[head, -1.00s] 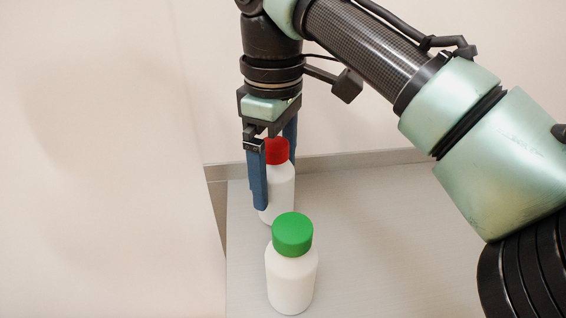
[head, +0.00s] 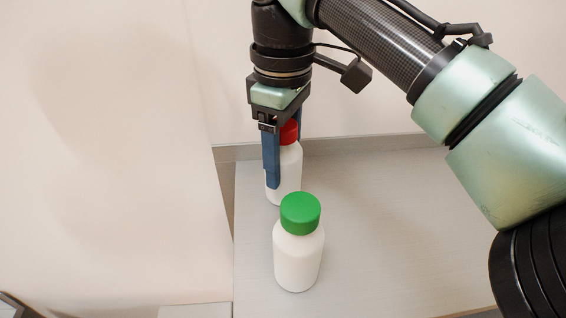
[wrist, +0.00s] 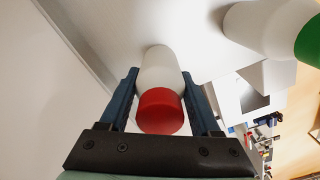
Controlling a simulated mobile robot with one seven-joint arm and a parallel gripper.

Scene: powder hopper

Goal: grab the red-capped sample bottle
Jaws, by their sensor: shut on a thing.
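The red-capped sample bottle (head: 291,180) is white and stands upright at the back left of the grey counter in the head view. My gripper (head: 285,165) comes down on it from above, with its blue fingers on either side of the bottle. In the wrist view the red cap and white body of the bottle (wrist: 160,110) lie between the two fingers (wrist: 160,76), which are shut on it. The far finger is mostly hidden behind the bottle in the head view. I cannot tell whether the base touches the counter.
A green-capped white bottle (head: 298,262) stands close in front of the held one and also shows at the upper right of the wrist view (wrist: 258,28). The grey counter (head: 400,230) is clear to the right. A pale wall surface (head: 110,160) rises at left.

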